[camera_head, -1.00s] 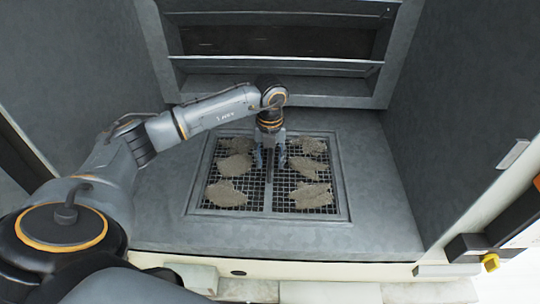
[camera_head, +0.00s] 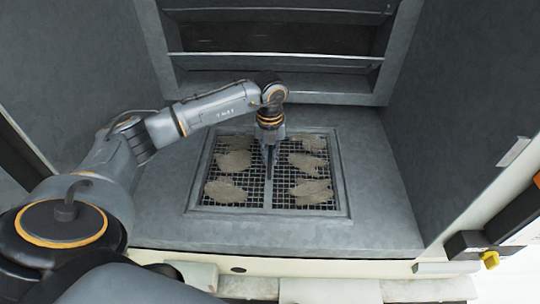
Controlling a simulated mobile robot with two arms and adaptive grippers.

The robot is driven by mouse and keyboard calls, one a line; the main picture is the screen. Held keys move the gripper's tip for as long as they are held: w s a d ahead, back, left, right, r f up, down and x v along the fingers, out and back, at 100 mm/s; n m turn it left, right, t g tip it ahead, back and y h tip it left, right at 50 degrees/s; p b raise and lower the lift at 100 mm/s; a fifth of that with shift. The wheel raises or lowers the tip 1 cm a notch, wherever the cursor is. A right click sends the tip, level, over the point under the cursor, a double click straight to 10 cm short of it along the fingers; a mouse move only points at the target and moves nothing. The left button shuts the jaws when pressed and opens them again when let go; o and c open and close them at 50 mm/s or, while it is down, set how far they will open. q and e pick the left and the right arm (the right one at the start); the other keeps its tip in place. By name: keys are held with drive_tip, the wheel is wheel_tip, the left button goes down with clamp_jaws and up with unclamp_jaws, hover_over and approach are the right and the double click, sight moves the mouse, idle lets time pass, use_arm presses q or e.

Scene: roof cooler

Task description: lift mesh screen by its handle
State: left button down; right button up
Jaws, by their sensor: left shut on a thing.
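The mesh screen (camera_head: 255,200) is a dark square grid with a bar down its middle, lying flat in a frame (camera_head: 200,213) in the cooler floor. Several grey-brown clumps of debris (camera_head: 226,190) lie on it, on both sides of the bar. My left gripper (camera_head: 269,172) points down over the middle of the screen, its fingers closed together at the middle bar. The handle itself is hidden by the fingers, which are shut on it. My right gripper is not in view.
Grey metal walls (camera_head: 455,110) stand at left and right, and a slatted opening (camera_head: 280,40) is at the back. A pale ledge (camera_head: 330,268) runs along the front. The floor around the frame is bare.

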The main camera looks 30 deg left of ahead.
use_arm(q)
drive_tip(key=shift+r+p, duration=1.4)
drive_tip(key=shift+r, duration=0.95)
drive_tip(key=shift+r+p, duration=0.7)
drive_tip(key=shift+r, duration=0.5)
drive_tip(key=shift+f, duration=0.1)
